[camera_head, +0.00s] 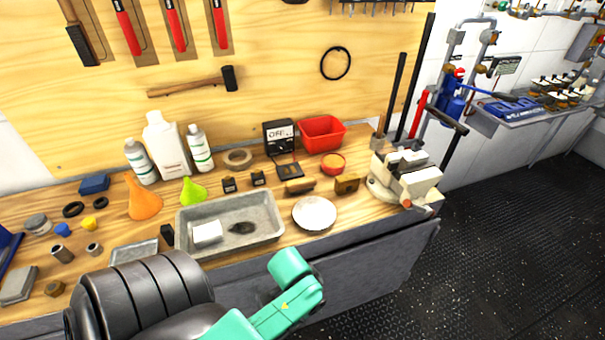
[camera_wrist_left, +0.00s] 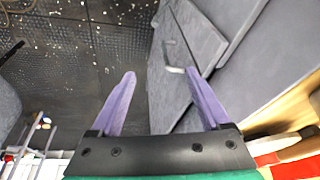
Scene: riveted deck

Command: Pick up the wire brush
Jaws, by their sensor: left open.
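A small brown block-like object (camera_head: 299,186) lies on the wooden bench between the grey tray and the red bowl. It may be the wire brush, but its bristles are too small to make out for sure. My left arm's green and black links cross the bottom of the head view, in front of the bench, and its fingers are not visible there. In the left wrist view my left gripper (camera_wrist_left: 160,73) is open and empty. Its two purple fingers point toward the dark floor and the grey cabinet front. My right gripper is in neither view.
The grey metal tray (camera_head: 270,235) holds a white block and a dark lump. A white dish (camera_head: 314,213), an orange-filled red bowl (camera_head: 332,165), a red bin (camera_head: 321,134), a meter (camera_head: 279,137) and a vise (camera_head: 407,177) crowd the bench. The dark floor at right is clear.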

